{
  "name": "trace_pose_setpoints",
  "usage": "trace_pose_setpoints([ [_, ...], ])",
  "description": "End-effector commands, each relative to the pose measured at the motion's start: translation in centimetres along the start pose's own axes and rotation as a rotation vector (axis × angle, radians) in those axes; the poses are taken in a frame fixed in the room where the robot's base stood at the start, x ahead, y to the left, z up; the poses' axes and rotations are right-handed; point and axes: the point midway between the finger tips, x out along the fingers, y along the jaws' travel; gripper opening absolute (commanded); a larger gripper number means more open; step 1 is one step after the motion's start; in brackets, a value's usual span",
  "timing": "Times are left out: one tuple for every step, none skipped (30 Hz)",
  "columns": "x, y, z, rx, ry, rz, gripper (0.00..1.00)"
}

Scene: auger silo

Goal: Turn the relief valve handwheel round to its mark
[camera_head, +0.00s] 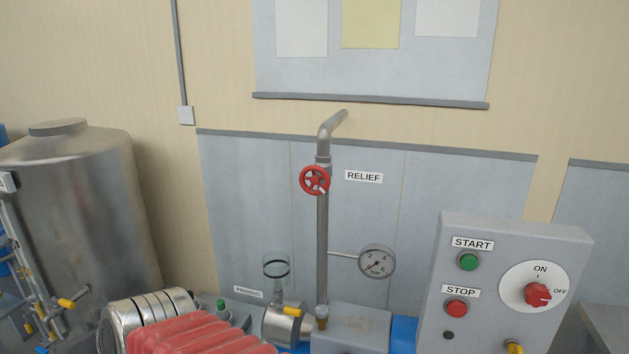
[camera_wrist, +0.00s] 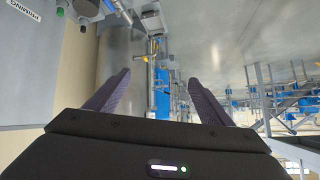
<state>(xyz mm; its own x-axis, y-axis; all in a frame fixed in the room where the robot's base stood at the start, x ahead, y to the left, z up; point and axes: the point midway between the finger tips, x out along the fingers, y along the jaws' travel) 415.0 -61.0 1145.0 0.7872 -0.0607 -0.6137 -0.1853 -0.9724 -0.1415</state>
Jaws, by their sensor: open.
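The relief valve handwheel (camera_head: 315,180) is a small red spoked wheel on a vertical grey pipe (camera_head: 322,240), left of the RELIEF label (camera_head: 364,177) in the head view. A pale spot shows on its lower right; I cannot tell whether this is the mark. My gripper (camera_wrist: 158,88) shows in the wrist view with its two dark fingers spread apart and nothing between them. The gripper does not show in the head view, and the handwheel does not show in the wrist view, so the two are apart.
A round pressure gauge (camera_head: 377,262) sticks out right of the pipe. A grey control box (camera_head: 500,285) with START, STOP and a red ON/OFF knob stands at the right. A red ribbed part (camera_head: 200,335) lies at lower left, near a steel tank (camera_head: 80,200).

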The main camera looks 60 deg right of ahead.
Motion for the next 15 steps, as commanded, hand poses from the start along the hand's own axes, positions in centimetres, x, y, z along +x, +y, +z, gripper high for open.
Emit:
trace_pose_setpoints([
  [0.5, 1.4, -1.6, 0.035, 0.054, 0.026, 0.78],
  [0.7, 2.3, -2.7, 0.054, 0.090, 0.043, 0.80],
  [0.9, 3.5, -4.1, 0.079, 0.138, 0.067, 0.83],
  [1.0, 4.5, -5.1, 0.097, 0.174, 0.087, 0.84],
  [1.0, 5.7, -6.1, 0.116, 0.210, 0.110, 0.84],
  [1.0, 7.2, -7.3, 0.140, 0.257, 0.143, 0.84],
  [0.8, 8.4, -8.2, 0.156, 0.292, 0.170, 0.84],
  [0.7, 9.8, -9.0, 0.175, 0.326, 0.200, 0.84],
  [0.4, 11.6, -9.9, 0.200, 0.368, 0.244, 0.84],
  [0.1, 12.9, -10.7, 0.215, 0.404, 0.272, 0.84],
  [-0.2, 14.3, -11.3, 0.230, 0.438, 0.302, 0.84],
  [-0.8, 16.2, -12.1, 0.251, 0.481, 0.350, 0.84],
  [-1.2, 17.8, -12.6, 0.268, 0.511, 0.389, 0.84],
  [-1.8, 19.3, -12.9, 0.284, 0.540, 0.428, 0.84],
  [-2.6, 21.4, -13.3, 0.305, 0.577, 0.485, 0.84],
])
